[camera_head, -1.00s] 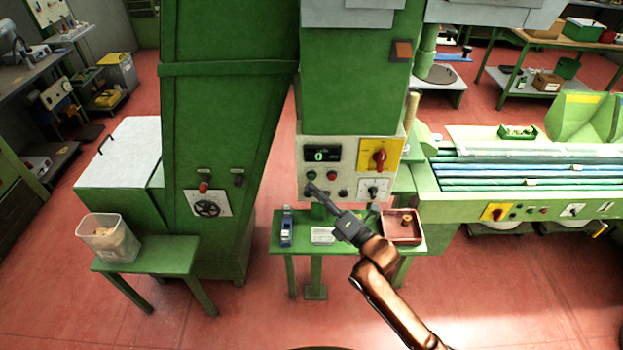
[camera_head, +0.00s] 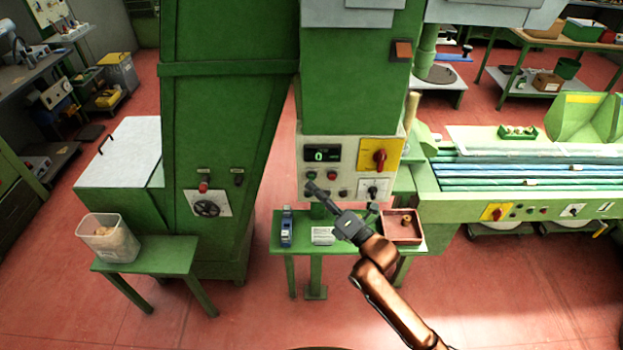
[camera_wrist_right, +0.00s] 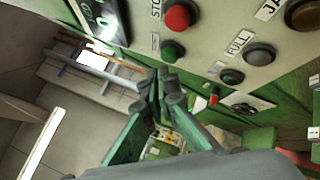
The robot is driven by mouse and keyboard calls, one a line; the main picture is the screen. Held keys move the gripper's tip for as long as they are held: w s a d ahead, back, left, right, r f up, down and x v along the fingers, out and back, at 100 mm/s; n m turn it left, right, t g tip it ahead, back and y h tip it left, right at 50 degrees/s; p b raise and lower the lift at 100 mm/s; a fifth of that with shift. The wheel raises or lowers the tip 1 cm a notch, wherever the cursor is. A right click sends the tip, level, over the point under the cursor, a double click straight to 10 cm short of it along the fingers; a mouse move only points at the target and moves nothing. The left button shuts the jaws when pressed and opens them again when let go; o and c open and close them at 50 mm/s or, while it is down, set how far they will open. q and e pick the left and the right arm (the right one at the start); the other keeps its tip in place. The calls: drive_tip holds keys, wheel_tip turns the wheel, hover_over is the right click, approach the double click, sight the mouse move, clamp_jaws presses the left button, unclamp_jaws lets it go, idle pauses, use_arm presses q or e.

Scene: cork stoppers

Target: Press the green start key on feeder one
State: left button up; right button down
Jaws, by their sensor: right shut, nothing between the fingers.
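The pale control panel (camera_head: 346,190) is on the front of the green machine in the middle. Its green key (camera_head: 311,175) is left of a red key (camera_head: 331,177). The wrist view shows the green key (camera_wrist_right: 172,51) below the red key (camera_wrist_right: 177,17); the small label beside the green one is not readable. My right gripper (camera_head: 312,187) is shut and empty, its tips just below the green key. In the wrist view the shut fingertips (camera_wrist_right: 168,82) are near the green key, with a small gap showing in the picture. Contact cannot be told. My left gripper is out of view.
A yellow plate with a red rotary switch (camera_head: 379,158) and a display (camera_head: 320,154) are on the panel. Below stands a small green table (camera_head: 285,245) with a red tray (camera_head: 402,238). A key labelled FULL (camera_wrist_right: 232,76) is close by.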

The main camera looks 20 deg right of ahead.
drive_tip(key=shift+w+d, duration=0.1)
drive_tip(key=shift+w, duration=0.15)
drive_tip(key=shift+w+d, duration=0.1)
drive_tip(key=shift+w, duration=0.3)
idle(0.7)
idle(0.3)
drive_tip(key=shift+s+a, duration=0.25)
drive_tip(key=shift+s, duration=0.6)
drive_tip(key=s+p, duration=0.1)
drive_tip(key=s, duration=0.1)
drive_tip(key=s+a, duration=0.1)
drive_tip(key=s, duration=0.1)
drive_tip(key=shift+s+a+p, duration=0.15)
drive_tip(key=shift+s+p, duration=0.2)
drive_tip(key=shift+s, duration=0.05)
idle(0.4)
